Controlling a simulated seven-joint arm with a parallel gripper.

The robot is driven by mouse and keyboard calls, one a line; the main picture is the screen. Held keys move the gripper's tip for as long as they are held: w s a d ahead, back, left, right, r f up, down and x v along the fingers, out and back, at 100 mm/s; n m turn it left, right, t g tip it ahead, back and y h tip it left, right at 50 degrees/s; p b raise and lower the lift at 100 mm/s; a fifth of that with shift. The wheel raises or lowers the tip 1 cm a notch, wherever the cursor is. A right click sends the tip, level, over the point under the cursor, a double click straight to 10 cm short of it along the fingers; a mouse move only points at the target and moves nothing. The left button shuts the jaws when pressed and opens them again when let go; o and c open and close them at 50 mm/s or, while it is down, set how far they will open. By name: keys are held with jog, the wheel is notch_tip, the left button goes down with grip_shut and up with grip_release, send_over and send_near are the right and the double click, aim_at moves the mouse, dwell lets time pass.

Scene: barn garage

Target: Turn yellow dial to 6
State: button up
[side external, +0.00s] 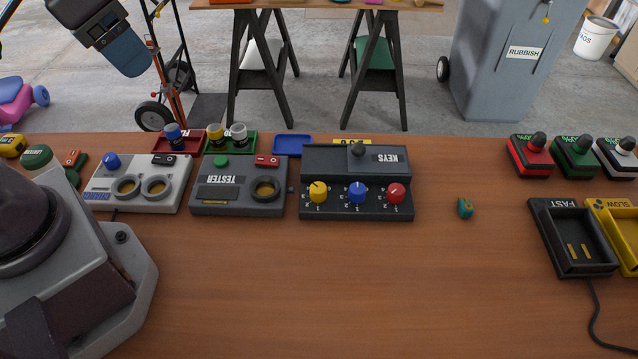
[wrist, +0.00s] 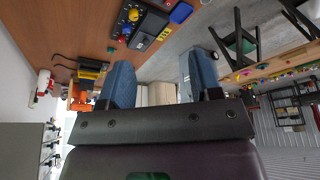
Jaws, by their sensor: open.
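The yellow dial (side external: 318,192) is the leftmost of three dials on the dark KEYS box (side external: 357,211) in the side external view. A blue dial (side external: 357,192) and a red dial (side external: 396,193) sit to its right. The marks around the yellow dial are too small to read, and its exact setting cannot be told. The yellow dial also shows small near the top of the wrist view (wrist: 134,14). My gripper (side external: 127,56) is high at the upper left, well apart from the dials. Its two blue fingers are spread and empty in the wrist view (wrist: 162,78).
A grey TESTER box (side external: 238,207) stands left of the KEYS box. A small teal piece (side external: 465,208) lies to the right, before the FAST charger (side external: 571,267). The table's front middle is clear.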

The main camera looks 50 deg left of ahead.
jog(key=w+d+f+g, duration=0.45)
jog(key=w+f, duration=0.25)
jog(key=w, duration=0.3)
jog(key=n, duration=0.7)
send_near(319, 188)
jog(key=shift+y, duration=0.3)
notch_tip(319, 188, down, 9)
jog(key=shift+s+f, duration=0.15)
jog(key=shift+f, duration=0.1)
jog(key=c, duration=0.9)
